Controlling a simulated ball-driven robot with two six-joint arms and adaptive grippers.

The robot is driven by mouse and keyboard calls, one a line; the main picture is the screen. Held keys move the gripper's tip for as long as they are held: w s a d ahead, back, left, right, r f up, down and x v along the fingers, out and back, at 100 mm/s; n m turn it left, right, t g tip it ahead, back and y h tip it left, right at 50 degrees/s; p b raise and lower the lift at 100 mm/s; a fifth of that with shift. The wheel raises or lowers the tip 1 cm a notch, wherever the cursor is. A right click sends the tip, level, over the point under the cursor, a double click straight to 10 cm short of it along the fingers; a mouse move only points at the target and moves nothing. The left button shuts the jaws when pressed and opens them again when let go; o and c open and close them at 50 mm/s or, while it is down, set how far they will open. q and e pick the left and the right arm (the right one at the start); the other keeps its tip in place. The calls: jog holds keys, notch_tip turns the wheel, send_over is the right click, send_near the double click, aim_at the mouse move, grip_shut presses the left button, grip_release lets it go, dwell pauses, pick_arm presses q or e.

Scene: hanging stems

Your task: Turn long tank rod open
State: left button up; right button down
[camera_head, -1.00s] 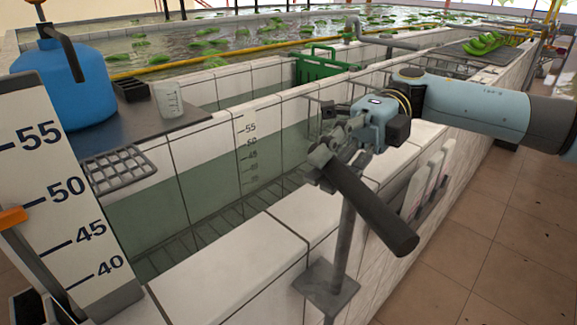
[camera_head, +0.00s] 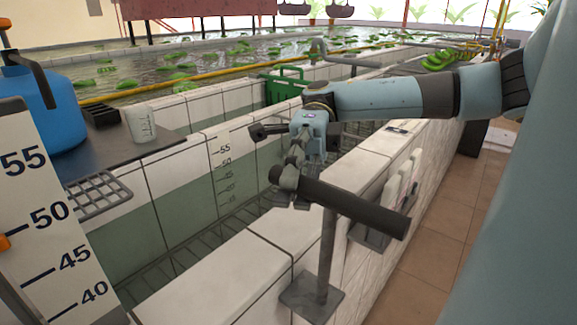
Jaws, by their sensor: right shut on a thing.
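The long tank rod (camera_head: 350,205) is a dark round bar on top of a grey metal post (camera_head: 325,255). The post stands on a square plate (camera_head: 312,296) on the white tiled tank wall. The bar's thick free end points right and toward me, over the wall's outer side. My right gripper (camera_head: 287,172) comes down from behind on my blue-grey arm and is shut on the rod near its left end. The fingertips are partly hidden at the bar. My left gripper is not in view.
A blue jug (camera_head: 45,110), a clear measuring cup (camera_head: 141,124) and a grey grate (camera_head: 97,194) are on the left. A depth scale board (camera_head: 45,220) stands at front left. A green crate (camera_head: 283,85) is behind my gripper. Tiled floor is clear at right.

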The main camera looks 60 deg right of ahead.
jog(key=shift+r, duration=0.1)
jog(key=c, duration=1.1)
grip_release()
jog(key=v, duration=0.7)
jog(key=shift+w+d, duration=0.1)
jog(key=shift+d, duration=0.15)
